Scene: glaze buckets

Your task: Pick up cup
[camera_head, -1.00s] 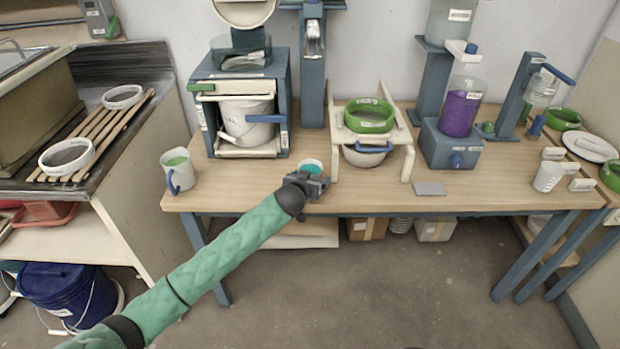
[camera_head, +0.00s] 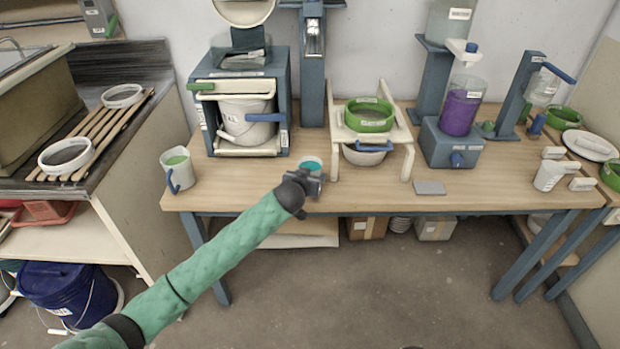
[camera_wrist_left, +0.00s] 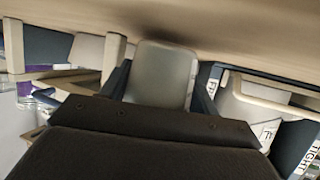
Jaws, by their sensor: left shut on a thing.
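A small pale cup (camera_head: 310,161) with teal contents is at the front of the wooden table, below the white stand's left leg. My left gripper (camera_head: 312,178) reaches it from the front and is shut on it. In the left wrist view, the pale grey cup (camera_wrist_left: 164,75) sits between the two dark fingers of my left gripper (camera_wrist_left: 160,88). The gripper hides the cup's lower part in the head view, so I cannot tell whether it touches the table. My right gripper is not in view.
A mug with green contents (camera_head: 178,168) stands at the table's left end. A blue cabinet holding a white bucket (camera_head: 247,122), a white stand with a green ring (camera_head: 369,115) and a blue dispenser (camera_head: 455,145) stand behind. A grey pad (camera_head: 430,188) lies right of the cup.

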